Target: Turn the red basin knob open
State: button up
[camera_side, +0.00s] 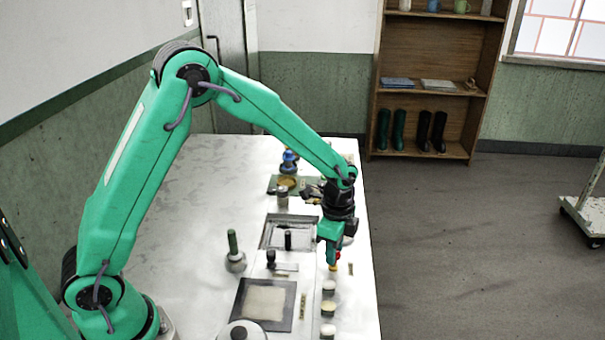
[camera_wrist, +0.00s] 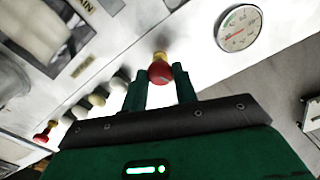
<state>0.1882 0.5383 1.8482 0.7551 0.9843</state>
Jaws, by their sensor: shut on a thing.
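A red knob (camera_wrist: 160,72) on a yellow base stands between my gripper's fingers in the wrist view. My gripper (camera_wrist: 160,88) is shut on it, one green finger on each side. In the side view my gripper (camera_side: 333,258) points down at the right part of the table, with the red and yellow of the knob (camera_side: 333,267) just showing under the fingertips. The fingers hide most of the knob there. How far it is turned cannot be told.
Several pale knobs (camera_side: 328,309) stand in a row in front of my gripper. A second red knob (camera_wrist: 42,134) shows at the wrist view's left. A round gauge (camera_wrist: 240,28) lies right of the held knob. A dark-framed basin (camera_side: 239,297) and a green-handled tool (camera_side: 233,243) are left.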

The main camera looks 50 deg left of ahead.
jog(key=n, duration=1.3)
jog(key=shift+r, duration=0.1)
jog(key=shift+n, duration=0.3)
jog(key=o, duration=1)
jog(key=shift+c, duration=0.2)
jog(key=shift+r, duration=3.9)
jog(key=shift+r, duration=0.1)
